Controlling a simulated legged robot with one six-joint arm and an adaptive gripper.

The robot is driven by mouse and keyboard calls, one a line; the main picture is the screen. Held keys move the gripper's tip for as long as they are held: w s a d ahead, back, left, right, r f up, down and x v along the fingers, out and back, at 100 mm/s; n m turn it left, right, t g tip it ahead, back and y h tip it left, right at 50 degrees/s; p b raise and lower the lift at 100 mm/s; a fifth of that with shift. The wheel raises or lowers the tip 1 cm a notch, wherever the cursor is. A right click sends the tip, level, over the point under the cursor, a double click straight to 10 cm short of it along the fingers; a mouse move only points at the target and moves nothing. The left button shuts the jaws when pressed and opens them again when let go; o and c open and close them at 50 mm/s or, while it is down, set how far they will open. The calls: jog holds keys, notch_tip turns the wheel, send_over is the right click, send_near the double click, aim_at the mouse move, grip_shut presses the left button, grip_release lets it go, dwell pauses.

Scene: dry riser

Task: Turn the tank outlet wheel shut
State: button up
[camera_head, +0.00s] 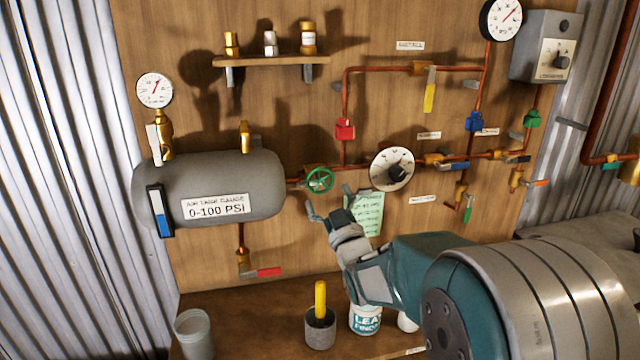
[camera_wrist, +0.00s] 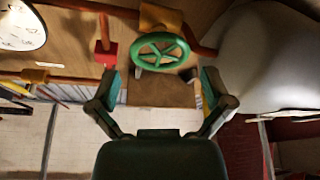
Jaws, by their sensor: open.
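The tank outlet wheel (camera_head: 320,181) is a small green spoked handwheel on the copper pipe just right of the grey tank (camera_head: 262,182). In the wrist view the green wheel (camera_wrist: 160,52) is upper centre, just beyond the fingertips. My gripper (camera_head: 330,201) is just below and right of the wheel in the head view. In the wrist view my gripper (camera_wrist: 160,82) has its two fingers spread wide, one on each side below the wheel, with nothing between them. I cannot tell whether a fingertip touches the wheel; it looks apart.
A round dial with a black knob (camera_head: 392,169) and a green paper note (camera_head: 366,213) are close right of my gripper. A red valve handle (camera_head: 345,129) is above. Below, a grey cup with a yellow tool (camera_head: 320,328) and a white leak-finder tub (camera_head: 366,318) stand on the bench.

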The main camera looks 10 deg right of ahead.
aim_at(321, 185)
jog(key=x, duration=0.4)
jog(key=c, duration=0.8)
jog(key=shift+o, duration=0.2)
jog(key=shift+a+m+h, duration=0.1)
jog(key=shift+m+h, duration=0.6)
jog(key=shift+m, duration=0.7)
jog(key=o, duration=0.8)
jog(key=shift+c, duration=0.2)
